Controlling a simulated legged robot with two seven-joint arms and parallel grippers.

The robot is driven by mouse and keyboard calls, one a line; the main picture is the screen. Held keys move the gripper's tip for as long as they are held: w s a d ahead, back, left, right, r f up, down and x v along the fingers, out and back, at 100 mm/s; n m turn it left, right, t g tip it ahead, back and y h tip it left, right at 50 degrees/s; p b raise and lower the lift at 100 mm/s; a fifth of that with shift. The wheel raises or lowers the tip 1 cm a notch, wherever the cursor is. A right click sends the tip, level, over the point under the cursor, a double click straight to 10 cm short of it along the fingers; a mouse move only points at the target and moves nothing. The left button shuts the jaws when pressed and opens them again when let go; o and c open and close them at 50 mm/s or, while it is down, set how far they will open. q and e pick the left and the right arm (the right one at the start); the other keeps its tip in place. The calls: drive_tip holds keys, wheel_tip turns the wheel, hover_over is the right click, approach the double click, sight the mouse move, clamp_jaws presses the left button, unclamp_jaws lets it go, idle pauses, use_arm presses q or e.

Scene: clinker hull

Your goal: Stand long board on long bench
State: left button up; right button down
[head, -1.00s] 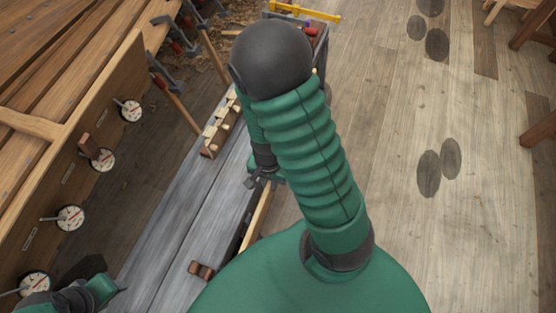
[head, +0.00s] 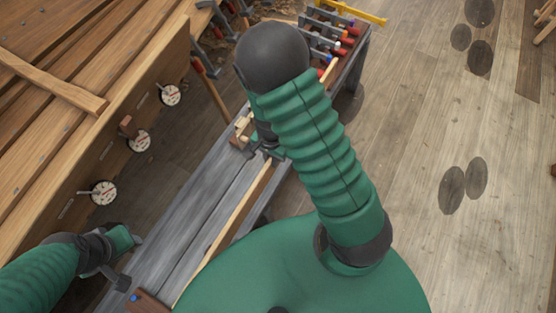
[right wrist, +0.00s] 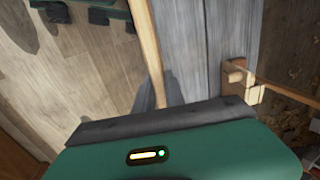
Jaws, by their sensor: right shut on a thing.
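The long bench (head: 185,215) is a grey plank bench running from bottom left to upper middle in the head view; its grey top also shows in the right wrist view (right wrist: 195,45). The long board (head: 238,212) is pale wood and shows as a narrow strip along the bench's right edge. In the right wrist view it (right wrist: 147,45) runs from the top down to my gripper, narrow face up. I cannot tell whether it touches the bench. My right gripper (head: 268,153) is shut on it, partly hidden by my forearm. My left gripper (head: 129,262) is open and empty near the bench's left side.
A hull side with round dials (head: 103,193) stands left of the bench. A wooden block (head: 148,301) sits at the bench's near end, and a wooden peg block (right wrist: 236,76) shows in the wrist view. Clamps (head: 335,40) lie at the far end.

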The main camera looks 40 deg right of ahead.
wheel_tip(320, 180, down, 10)
drive_tip(key=w+b, duration=0.1)
drive_tip(key=b, duration=0.7)
drive_tip(key=shift+w+a+r, duration=0.2)
drive_tip(key=shift+a, duration=0.15)
drive_tip(key=shift+f, duration=0.15)
idle(0.3)
drive_tip(key=c, duration=1.3)
unclamp_jaws()
drive_tip(key=shift+s, duration=0.1)
wheel_tip(320, 180, up, 17)
drive_tip(key=p, duration=0.6)
drive_tip(key=shift+f, duration=0.1)
